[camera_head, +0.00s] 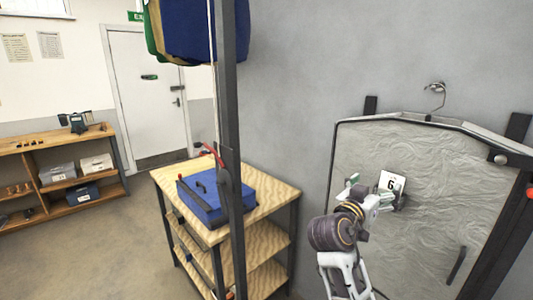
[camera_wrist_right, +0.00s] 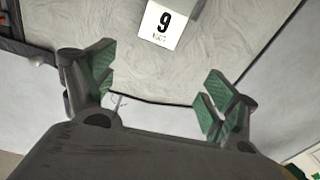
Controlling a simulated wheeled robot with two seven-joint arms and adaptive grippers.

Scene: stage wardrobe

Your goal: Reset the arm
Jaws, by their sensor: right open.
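My right gripper (camera_head: 377,190) is raised in front of a grey, wrinkled garment bag (camera_head: 440,185) at the right of the head view. In the right wrist view, my right gripper (camera_wrist_right: 158,92) has its green-padded fingers wide apart with nothing between them. A white number tag (camera_head: 391,182) is on the bag close to the fingers. The tag also shows in the wrist view (camera_wrist_right: 167,22), beyond the fingertips, where its number looks inverted. I cannot tell whether a finger touches the bag. My left gripper is not in view.
A metal hook (camera_head: 436,92) rises above the bag. A dark upright post (camera_head: 229,150) stands left of my arm, before a wooden shelf table (camera_head: 275,198) holding a blue case (camera_head: 238,190). A workbench (camera_head: 50,142) and a door (camera_head: 145,95) are farther left. Open floor lies between.

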